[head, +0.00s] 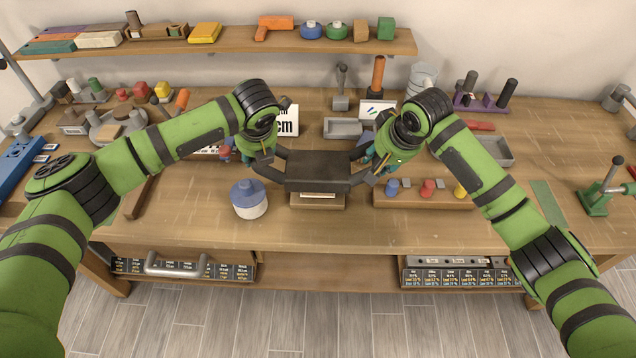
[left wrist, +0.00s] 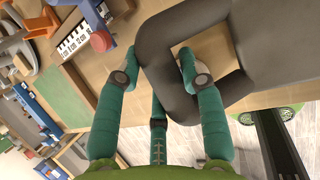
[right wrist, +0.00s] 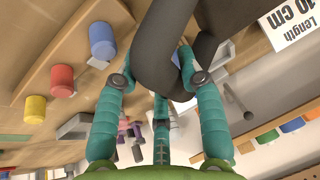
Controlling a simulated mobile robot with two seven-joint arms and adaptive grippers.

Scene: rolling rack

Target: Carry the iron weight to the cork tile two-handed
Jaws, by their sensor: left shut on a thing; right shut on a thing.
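The iron weight (head: 318,172) is a dark block with a loop handle at each end, roughly level in the middle of the bench in the head view. My left gripper (head: 264,158) is shut on its left handle, which also shows between the fingers in the left wrist view (left wrist: 158,70). My right gripper (head: 374,160) is shut on the right handle, seen in the right wrist view (right wrist: 155,60). A tan block with a white label (head: 318,201) shows just under the weight; I cannot tell whether they touch. I cannot pick out the cork tile for certain.
A white jar with a blue lid (head: 249,200) stands close at left. A wooden strip with coloured knobs (head: 425,198) lies close at right.

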